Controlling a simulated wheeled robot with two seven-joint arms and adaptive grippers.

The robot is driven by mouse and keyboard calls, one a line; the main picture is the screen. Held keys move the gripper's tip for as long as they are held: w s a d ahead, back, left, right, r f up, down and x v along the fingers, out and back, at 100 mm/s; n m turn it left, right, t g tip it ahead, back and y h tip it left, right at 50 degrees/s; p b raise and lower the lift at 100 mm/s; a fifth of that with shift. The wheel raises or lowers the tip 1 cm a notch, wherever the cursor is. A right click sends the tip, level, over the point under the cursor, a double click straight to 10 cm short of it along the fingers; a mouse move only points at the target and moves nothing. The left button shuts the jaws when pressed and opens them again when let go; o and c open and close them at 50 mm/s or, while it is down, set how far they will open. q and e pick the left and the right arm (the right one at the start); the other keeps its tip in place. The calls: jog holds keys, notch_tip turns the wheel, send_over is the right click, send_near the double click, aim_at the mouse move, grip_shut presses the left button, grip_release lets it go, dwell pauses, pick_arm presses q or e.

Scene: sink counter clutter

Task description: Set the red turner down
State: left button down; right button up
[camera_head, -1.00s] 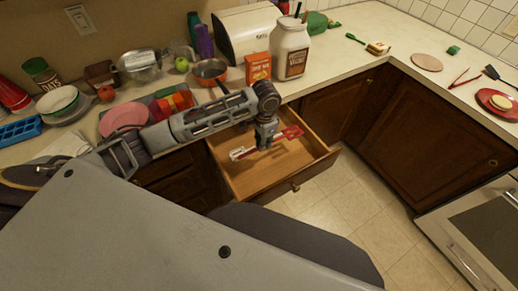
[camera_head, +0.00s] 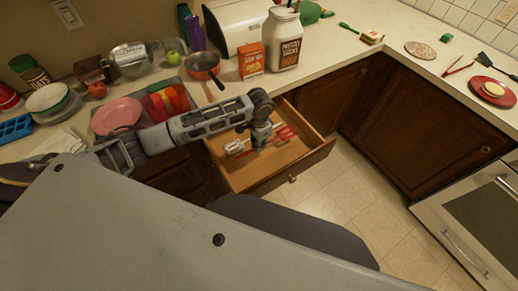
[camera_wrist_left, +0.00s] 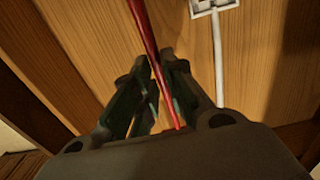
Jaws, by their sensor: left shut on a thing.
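The red turner (camera_head: 286,133) is in the open drawer area, its slotted red head to the right of my left gripper. My left gripper (camera_head: 259,147) points down into the drawer and is shut on the turner. In the left wrist view the thin red handle (camera_wrist_left: 147,32) runs between the fingers of my left gripper (camera_wrist_left: 152,95). I cannot tell whether the turner touches the drawer floor. A white utensil (camera_head: 236,147) lies in the drawer beside it; its white head and handle also show in the left wrist view (camera_wrist_left: 217,45). My right gripper is not in view.
The wooden drawer (camera_head: 262,178) is pulled out, with bare floor toward its front. The counter above is cluttered: a pink plate (camera_head: 117,114), an orange pan (camera_head: 203,63), a red-orange box (camera_head: 251,60) and a large jar (camera_head: 283,42) stand near the drawer.

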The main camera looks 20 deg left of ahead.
aim_at(259, 154)
pick_arm(q)
jog(key=shift+f, duration=0.2)
jog(key=shift+f, duration=1.75)
jog(key=shift+f, duration=0.1)
jog(key=c, duration=1.5)
grip_release()
notch_tip(259, 154, up, 12)
jog(key=shift+r, duration=0.15)
